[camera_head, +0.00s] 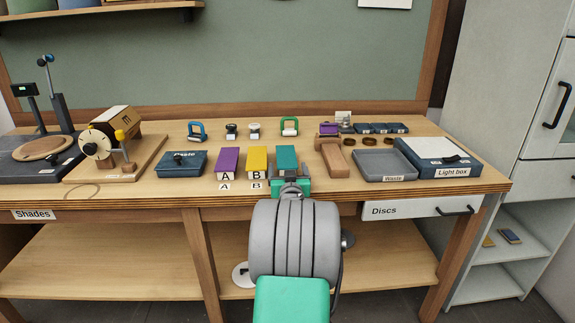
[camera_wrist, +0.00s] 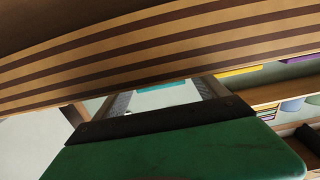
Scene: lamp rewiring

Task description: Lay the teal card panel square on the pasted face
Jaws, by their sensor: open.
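A teal block or stack of card (camera_head: 287,156) lies on the bench, right of the yellow one. Whether it is one panel or several is unclear. My gripper (camera_head: 290,184) is at the bench's front edge, just in front of the teal piece; my arm hides part of this area. In the wrist view, my gripper (camera_wrist: 164,95) has its fingers apart, with a teal strip (camera_wrist: 163,85) showing beyond and between them. Nothing is visibly held. I cannot pick out a pasted face. A blue box labelled Paste (camera_head: 181,165) stands at the left.
The purple block A (camera_head: 227,161) and yellow block B (camera_head: 257,161) stand left of the teal piece. A waste tray (camera_head: 384,166) and light box (camera_head: 438,158) are at the right. The layered bench edge (camera_wrist: 120,55) lies close across the wrist view.

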